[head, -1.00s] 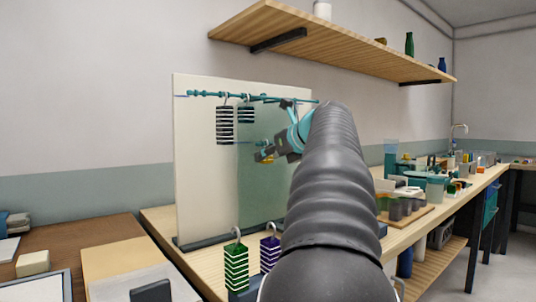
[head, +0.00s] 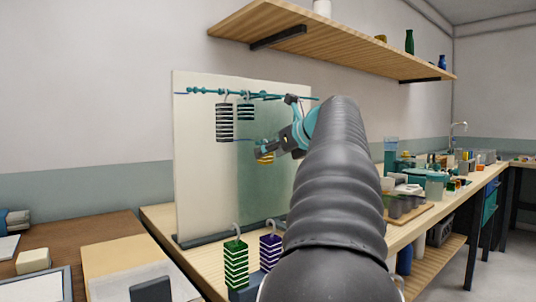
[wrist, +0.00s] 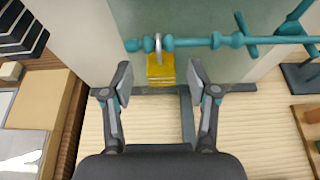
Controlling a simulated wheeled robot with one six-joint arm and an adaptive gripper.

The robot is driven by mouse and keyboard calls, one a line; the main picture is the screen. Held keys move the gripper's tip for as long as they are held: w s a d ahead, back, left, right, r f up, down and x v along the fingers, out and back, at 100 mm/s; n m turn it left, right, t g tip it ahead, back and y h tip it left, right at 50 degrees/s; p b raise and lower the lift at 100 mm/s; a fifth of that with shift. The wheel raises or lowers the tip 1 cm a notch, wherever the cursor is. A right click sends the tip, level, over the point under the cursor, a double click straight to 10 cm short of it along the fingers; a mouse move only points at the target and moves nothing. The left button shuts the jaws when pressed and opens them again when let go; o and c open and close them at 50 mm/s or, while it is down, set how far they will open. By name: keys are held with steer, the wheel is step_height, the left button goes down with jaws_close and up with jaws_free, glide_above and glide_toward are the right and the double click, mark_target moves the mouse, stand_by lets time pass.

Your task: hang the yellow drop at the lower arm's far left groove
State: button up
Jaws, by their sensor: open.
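The yellow drop (wrist: 160,70) hangs by its pale hook from the teal lower arm (wrist: 200,42) in the wrist view. The hook sits between the knobs closest to the arm's left end. My gripper (wrist: 160,82) is open, with one finger on each side of the drop and a gap on both sides. In the head view the yellow drop (head: 266,158) shows partly below my gripper (head: 264,151); the lower arm is mostly hidden there, with only its left tip (head: 243,140) showing.
Black-and-white striped drops (head: 224,124) hang on the upper arm (head: 205,92) above. A green striped drop (head: 236,264) and a purple striped drop (head: 270,251) stand on the bench in front of the pale panel (head: 205,160). A wooden shelf (head: 340,52) is overhead.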

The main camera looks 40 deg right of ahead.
steer(key=v, duration=1)
steer(key=shift+s, duration=0.15)
